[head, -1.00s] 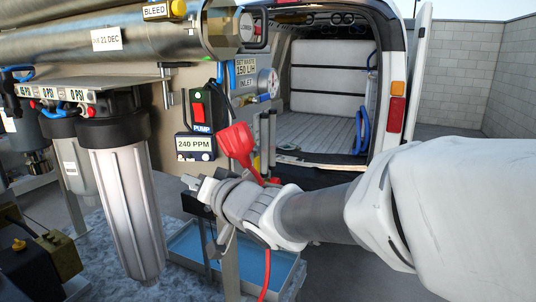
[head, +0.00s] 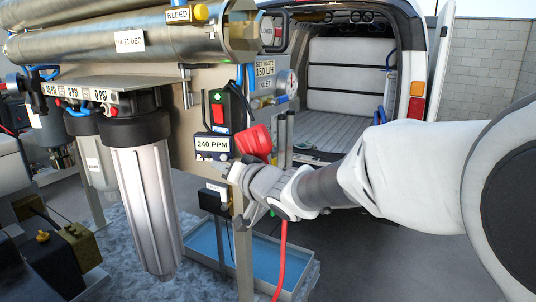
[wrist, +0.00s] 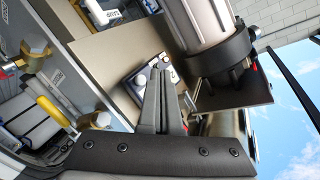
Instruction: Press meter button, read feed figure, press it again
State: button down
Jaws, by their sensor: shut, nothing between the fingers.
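The meter (head: 212,146) is a small dark box on the panel, below the red pump switch. Its lit display reads 240 PPM in the head view. A small pale round button (head: 224,157) shows at its lower right. My gripper (head: 231,172) is shut and empty, with its fingertips just below and right of the meter. In the wrist view, the shut fingers (wrist: 164,72) overlap the meter (wrist: 140,78), hiding part of it. I cannot tell whether they touch it.
A red pump switch (head: 218,113) sits just above the meter. A red handle-like piece (head: 253,141) with a red cable is close beside my gripper. A large filter housing (head: 146,200) hangs at left. A blue-lined tray (head: 292,283) lies below.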

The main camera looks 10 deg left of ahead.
jog(key=shift+w+p, duration=0.3)
jog(key=shift+w, duration=0.65)
dwell(1.4)
jog(key=shift+w+p, duration=0.35)
jog(key=shift+w, duration=0.05)
jog(key=shift+w, duration=0.4)
dwell(0.4)
dwell(0.4)
jog(key=shift+s, duration=0.8)
